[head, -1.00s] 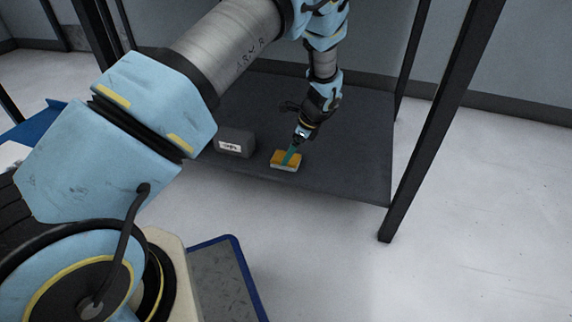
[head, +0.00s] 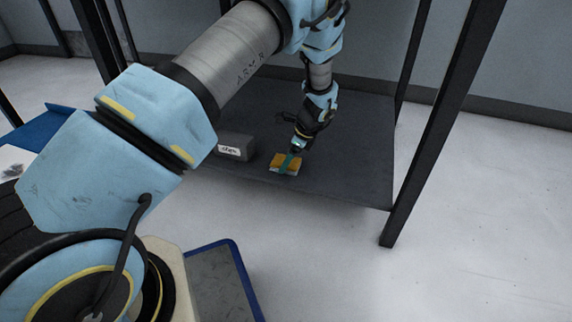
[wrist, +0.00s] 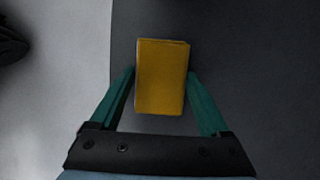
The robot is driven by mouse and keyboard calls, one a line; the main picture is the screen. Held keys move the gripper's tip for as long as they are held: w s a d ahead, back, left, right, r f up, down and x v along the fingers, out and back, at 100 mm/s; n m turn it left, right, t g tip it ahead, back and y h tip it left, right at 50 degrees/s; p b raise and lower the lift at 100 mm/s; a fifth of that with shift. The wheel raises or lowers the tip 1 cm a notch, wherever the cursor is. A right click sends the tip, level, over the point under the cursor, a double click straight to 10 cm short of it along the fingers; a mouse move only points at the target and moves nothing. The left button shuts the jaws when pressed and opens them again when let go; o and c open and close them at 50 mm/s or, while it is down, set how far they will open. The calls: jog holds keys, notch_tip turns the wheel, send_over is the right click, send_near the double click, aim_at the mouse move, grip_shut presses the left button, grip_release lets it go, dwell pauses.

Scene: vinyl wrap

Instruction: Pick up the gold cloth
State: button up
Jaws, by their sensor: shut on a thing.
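The gold cloth (head: 277,160) is a small folded block with a gold top and a pale lower edge, on the dark shelf near its front edge. In the wrist view the gold cloth (wrist: 161,77) fills the space between the two green fingers. My gripper (head: 288,162) reaches down over it from behind in the head view. In the wrist view my gripper (wrist: 162,80) has a finger against each long side of the cloth and is shut on it. I cannot tell whether the cloth is clear of the shelf.
A dark grey box (head: 235,146) with a white label stands on the shelf (head: 350,160), just left of the cloth. Black rack posts (head: 440,125) rise at the right. The shelf is bare to the right of the cloth.

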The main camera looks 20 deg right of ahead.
jog(key=shift+c, duration=0.6)
notch_tip(320, 180, up, 10)
jog(key=p, duration=0.5)
